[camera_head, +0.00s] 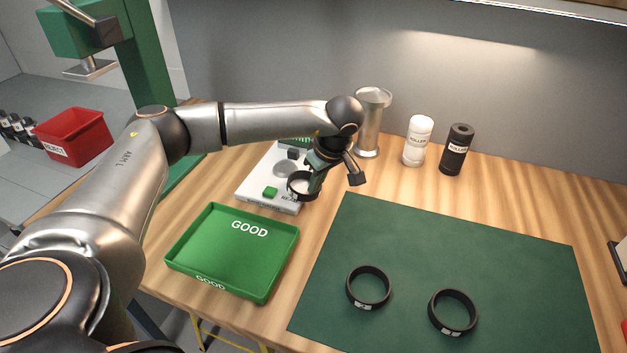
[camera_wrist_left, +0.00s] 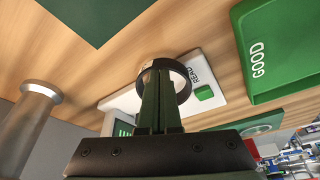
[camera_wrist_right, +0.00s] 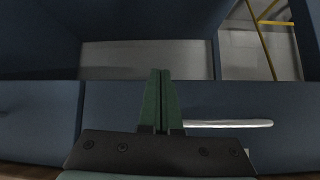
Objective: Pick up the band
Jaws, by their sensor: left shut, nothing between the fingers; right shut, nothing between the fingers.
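A black band (camera_head: 290,187) is at the front of the white reading device (camera_head: 255,190); it also shows in the left wrist view (camera_wrist_left: 187,80). My left gripper (camera_head: 311,187) is shut and empty, its fingertips overlapping the band in view; I cannot tell whether they touch it or reach inside its ring. My right gripper (camera_wrist_right: 160,75) is shut and empty, seen only in the right wrist view, before dark blue panels.
A green GOOD tray (camera_head: 215,255) stands left of the mat (camera_head: 430,240). A metal cylinder (camera_head: 369,125), a white bottle (camera_head: 418,140) and a black bottle (camera_head: 457,150) stand along the wall. A red bin (camera_head: 75,135) is at far left. The mat's back half is clear.

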